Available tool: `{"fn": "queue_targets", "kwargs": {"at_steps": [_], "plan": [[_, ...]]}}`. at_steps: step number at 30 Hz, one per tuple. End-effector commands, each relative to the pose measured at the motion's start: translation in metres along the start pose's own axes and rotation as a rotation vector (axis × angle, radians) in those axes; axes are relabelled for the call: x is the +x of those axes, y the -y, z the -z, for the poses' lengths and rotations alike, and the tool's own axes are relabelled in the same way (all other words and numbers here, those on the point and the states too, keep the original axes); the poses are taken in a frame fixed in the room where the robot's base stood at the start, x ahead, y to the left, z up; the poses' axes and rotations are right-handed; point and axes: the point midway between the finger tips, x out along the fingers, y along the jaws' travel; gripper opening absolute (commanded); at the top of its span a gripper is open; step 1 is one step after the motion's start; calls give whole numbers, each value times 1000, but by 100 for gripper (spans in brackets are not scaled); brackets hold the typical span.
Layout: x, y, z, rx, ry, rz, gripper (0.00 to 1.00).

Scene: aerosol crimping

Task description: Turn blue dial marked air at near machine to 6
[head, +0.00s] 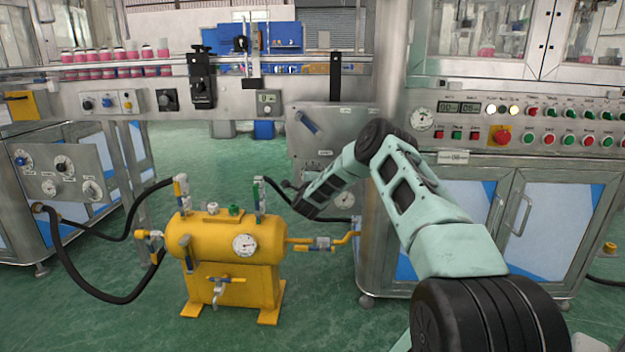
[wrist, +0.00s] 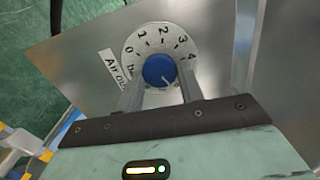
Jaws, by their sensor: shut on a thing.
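The blue dial (wrist: 158,69) sits on a round white scale plate (wrist: 150,37) on a grey metal panel in the wrist view. The numbers 0 to 4 show around the top; the lower part of the scale is hidden. A partly covered label (wrist: 114,66) beside it begins "Air". A pale pointer line on the dial points down and slightly right, past the visible 4; I cannot read the number there. My gripper (wrist: 160,80) is shut on the dial, one finger on each side. In the head view my arm hides the dial and the fingertips cannot be made out.
A yellow tank (head: 208,238) with a gauge and black hoses stands on the floor left of my arm. The panel (head: 335,115) with a blue handle is behind my forearm. A steel cabinet with buttons (head: 530,120) is at the right. Green floor is open at the front left.

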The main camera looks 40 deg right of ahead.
Motion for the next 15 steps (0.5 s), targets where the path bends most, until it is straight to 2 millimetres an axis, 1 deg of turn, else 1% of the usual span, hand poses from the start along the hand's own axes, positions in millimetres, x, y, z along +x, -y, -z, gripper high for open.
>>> {"fn": "queue_targets", "kwargs": {"at_steps": [2,3,4,5,15], "plan": [[-1,-2,0,-1,0,-4,14],[-1,-2,0,-1,0,-4,46],[-1,-2,0,-1,0,-4,54],[-1,-2,0,-1,0,-4,59],[-3,-1,0,-2,1,-3,59]]}}
